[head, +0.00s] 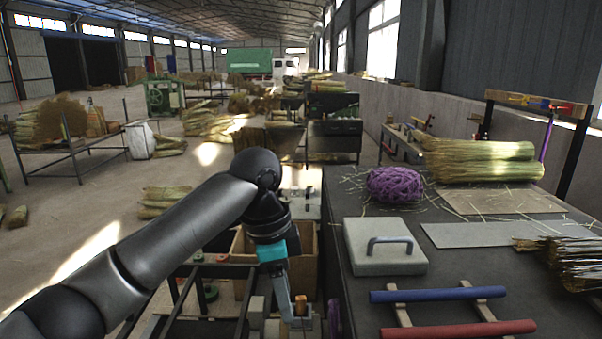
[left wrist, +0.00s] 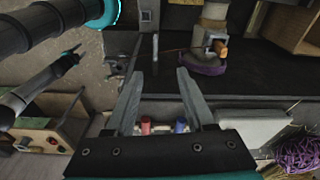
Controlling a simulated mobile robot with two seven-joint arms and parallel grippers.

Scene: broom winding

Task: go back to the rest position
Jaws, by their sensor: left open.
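My left arm reaches in from the lower left in the head view. Its left gripper (head: 292,308) hangs down beside the left edge of the dark workbench (head: 352,290). In the left wrist view the two fingers of the left gripper (left wrist: 158,78) stand apart with nothing held between them. A second dark arm (left wrist: 40,88) with a teal band shows at the left of that view. It may be my right arm; its gripper is too small to read. No right gripper shows in the head view.
The workbench carries a grey block with a handle (head: 385,246), purple twine (head: 395,184), a blue rod (head: 420,295), a red rod (head: 458,330) and straw bundles (head: 480,160). A cardboard box (head: 304,252) stands left of it. An orange-topped fitting (left wrist: 221,48) is near the left fingers.

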